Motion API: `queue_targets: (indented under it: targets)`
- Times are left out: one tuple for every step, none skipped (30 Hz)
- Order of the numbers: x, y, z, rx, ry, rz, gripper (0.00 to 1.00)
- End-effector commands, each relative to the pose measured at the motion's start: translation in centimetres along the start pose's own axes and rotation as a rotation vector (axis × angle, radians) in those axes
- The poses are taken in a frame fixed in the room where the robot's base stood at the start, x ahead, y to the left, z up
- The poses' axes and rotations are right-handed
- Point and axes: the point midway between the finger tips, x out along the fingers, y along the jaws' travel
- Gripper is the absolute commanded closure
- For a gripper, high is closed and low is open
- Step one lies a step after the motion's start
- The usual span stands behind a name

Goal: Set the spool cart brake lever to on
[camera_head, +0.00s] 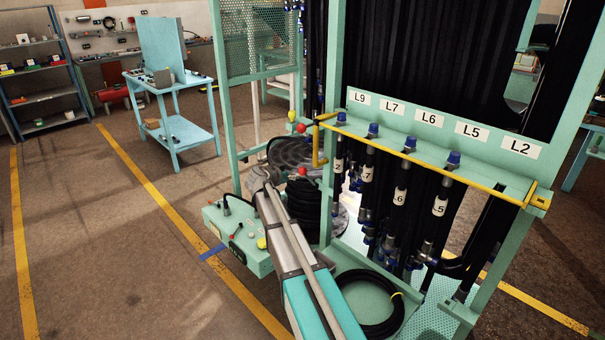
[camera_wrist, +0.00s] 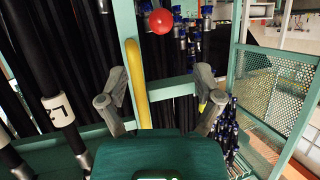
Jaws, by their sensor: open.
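My gripper (camera_head: 262,178) reaches past the front of the green hose rack. In the wrist view its two fingers (camera_wrist: 160,100) are spread apart and hold nothing. A vertical yellow bar (camera_wrist: 135,80) shows between them, closer to the left finger; I cannot tell if it touches. A red ball knob (camera_wrist: 160,21) is above the fingers; in the head view a red knob (camera_head: 301,127) is near the rack's left post, with another red knob (camera_head: 302,171) lower. I cannot tell which of these is the brake lever, and its setting is not readable.
A green control box (camera_head: 237,238) with small levers stands left of my arm. Black hoses (camera_head: 400,195) hang under labels on the rack, behind a yellow rail (camera_head: 430,165). A coiled hose (camera_head: 370,305) lies at its base. The floor on the left is free up to a blue workbench (camera_head: 175,120).

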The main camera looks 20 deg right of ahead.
Motion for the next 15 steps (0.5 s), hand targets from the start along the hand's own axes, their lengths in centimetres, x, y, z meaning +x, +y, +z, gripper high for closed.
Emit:
queue_targets:
  targets:
    - [0.9, -0.1, 0.2, 0.001, 0.000, 0.001, 0.16]
    - [1.3, -0.1, 0.2, 0.001, 0.000, 0.001, 0.16]
    - [1.8, -0.1, 0.2, 0.001, 0.000, 0.001, 0.16]
    - [2.3, -0.2, 0.2, 0.001, 0.000, 0.001, 0.16]
    - [2.7, -0.2, 0.2, 0.001, 0.000, 0.001, 0.16]
    - [3.4, -0.1, 0.2, 0.001, 0.000, 0.001, 0.16]
    - [3.9, -0.1, 0.2, 0.001, 0.000, 0.001, 0.16]
    - [4.3, -0.2, 0.3, 0.001, -0.001, 0.001, 0.16]
    - [4.9, -0.2, 0.3, 0.001, -0.001, 0.001, 0.16]
    - [5.4, -0.2, 0.3, 0.001, -0.001, 0.001, 0.16]
    - [5.8, -0.2, 0.3, 0.001, -0.001, 0.001, 0.16]
    - [6.5, -0.2, 0.3, 0.001, -0.001, 0.001, 0.16]
    - [6.9, -0.2, 0.3, 0.001, -0.001, 0.001, 0.16]
    - [7.4, -0.2, 0.3, 0.001, -0.001, 0.001, 0.16]
    - [8.0, -0.2, 0.3, 0.001, -0.001, 0.000, 0.16]
